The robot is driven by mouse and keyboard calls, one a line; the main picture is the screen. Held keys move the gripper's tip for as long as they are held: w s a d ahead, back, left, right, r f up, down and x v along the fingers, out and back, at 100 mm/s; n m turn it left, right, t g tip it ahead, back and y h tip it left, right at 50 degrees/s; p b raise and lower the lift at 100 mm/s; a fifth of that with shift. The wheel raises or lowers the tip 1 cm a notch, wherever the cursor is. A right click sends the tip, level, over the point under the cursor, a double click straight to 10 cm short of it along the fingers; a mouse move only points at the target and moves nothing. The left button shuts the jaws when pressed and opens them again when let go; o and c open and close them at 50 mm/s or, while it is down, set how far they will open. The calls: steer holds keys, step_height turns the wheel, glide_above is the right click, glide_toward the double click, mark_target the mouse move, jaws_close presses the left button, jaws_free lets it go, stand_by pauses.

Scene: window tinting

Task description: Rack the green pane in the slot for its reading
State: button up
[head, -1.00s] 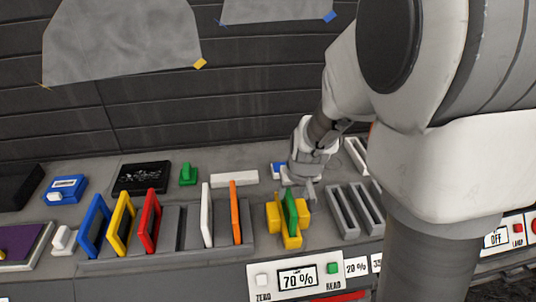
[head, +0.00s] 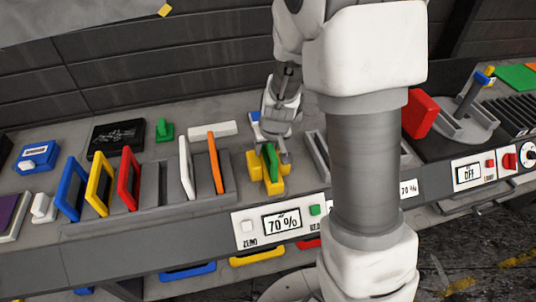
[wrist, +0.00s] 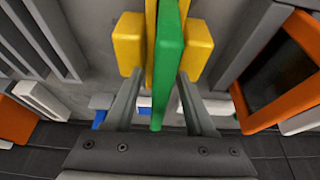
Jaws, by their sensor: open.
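The green pane (head: 271,163) stands upright in the yellow holder (head: 274,187) behind the meter panel (head: 245,233), whose display reads 70 %. My gripper (head: 276,152) is at the pane from behind. In the wrist view my gripper (wrist: 157,85) is open, with one finger on each side of the green pane (wrist: 166,62); contact cannot be told. The yellow holder (wrist: 131,42) lies beyond the fingertips there. The grey slotted rack (head: 318,157) is to the right, mostly hidden by my arm. One label (head: 408,188) past my arm reads 70 %; other labels are hidden.
Left of the holder, a grey rack (head: 153,200) carries blue, yellow, red, white and orange panes; the orange pane (head: 218,162) is nearest. A white block (head: 212,129) and a green piece (head: 164,130) lie behind. A red pane (head: 419,114) is at the right.

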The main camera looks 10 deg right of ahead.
steer(key=shift+f, duration=0.15)
jaws_close()
stand_by(1.4)
